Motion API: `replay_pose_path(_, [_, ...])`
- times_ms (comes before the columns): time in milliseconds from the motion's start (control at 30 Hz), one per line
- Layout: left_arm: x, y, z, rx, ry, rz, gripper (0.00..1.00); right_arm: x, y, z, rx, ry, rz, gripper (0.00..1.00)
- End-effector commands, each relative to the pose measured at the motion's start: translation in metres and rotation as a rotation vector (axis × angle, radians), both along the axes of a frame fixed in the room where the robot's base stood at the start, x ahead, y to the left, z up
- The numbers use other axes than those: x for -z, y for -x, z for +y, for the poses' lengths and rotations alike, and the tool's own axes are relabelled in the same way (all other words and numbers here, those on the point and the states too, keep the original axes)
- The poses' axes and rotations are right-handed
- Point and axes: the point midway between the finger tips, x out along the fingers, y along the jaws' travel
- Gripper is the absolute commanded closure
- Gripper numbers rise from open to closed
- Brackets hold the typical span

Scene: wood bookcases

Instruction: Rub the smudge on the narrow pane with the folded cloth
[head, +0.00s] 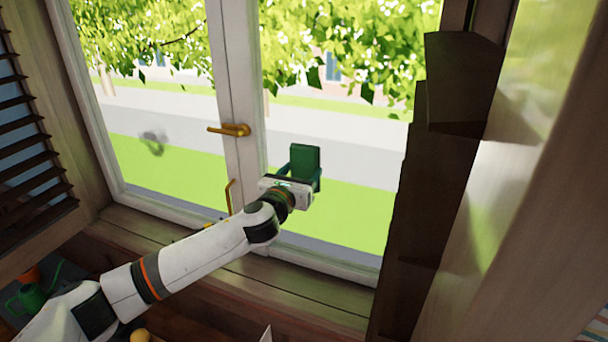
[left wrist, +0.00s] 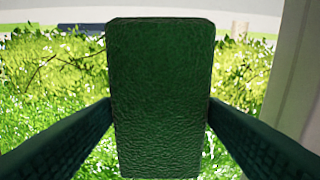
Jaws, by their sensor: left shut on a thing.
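The folded cloth (head: 306,160) is a dark green upright block in front of the right-hand window pane (head: 360,215). My left gripper (head: 301,172) is shut on it, a finger at each side. In the left wrist view the cloth (left wrist: 160,70) fills the middle between both fingers of the gripper (left wrist: 160,108). A grey smudge (head: 153,142) shows on the left-hand pane (head: 130,100), to the left of the cloth across the white frame post (head: 235,80). I cannot tell whether the cloth touches the glass. My right gripper is not in view.
A brass handle (head: 229,130) sticks out from the frame between cloth and smudge, with a brass fitting (head: 230,197) below. Louvred shutters (head: 30,150) stand left, dark folded wood panels (head: 440,160) right. A wooden sill (head: 300,292) runs below. A green watering can (head: 28,298) stands lower left.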

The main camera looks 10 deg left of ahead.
Motion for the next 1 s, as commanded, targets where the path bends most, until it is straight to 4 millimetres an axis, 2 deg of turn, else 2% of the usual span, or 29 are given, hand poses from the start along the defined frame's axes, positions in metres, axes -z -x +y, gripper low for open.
replay_pose_path(167, [-0.001,0.005,0.002,-0.002,-0.001,-0.002,0.54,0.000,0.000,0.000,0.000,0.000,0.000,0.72])
replay_pose_path(700, [-0.001,0.055,0.011,0.000,0.000,-0.001,0.54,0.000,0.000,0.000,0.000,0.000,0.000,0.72])
replay_pose_path(1000, [-0.001,0.059,0.011,0.000,0.000,-0.001,0.54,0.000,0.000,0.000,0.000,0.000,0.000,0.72])
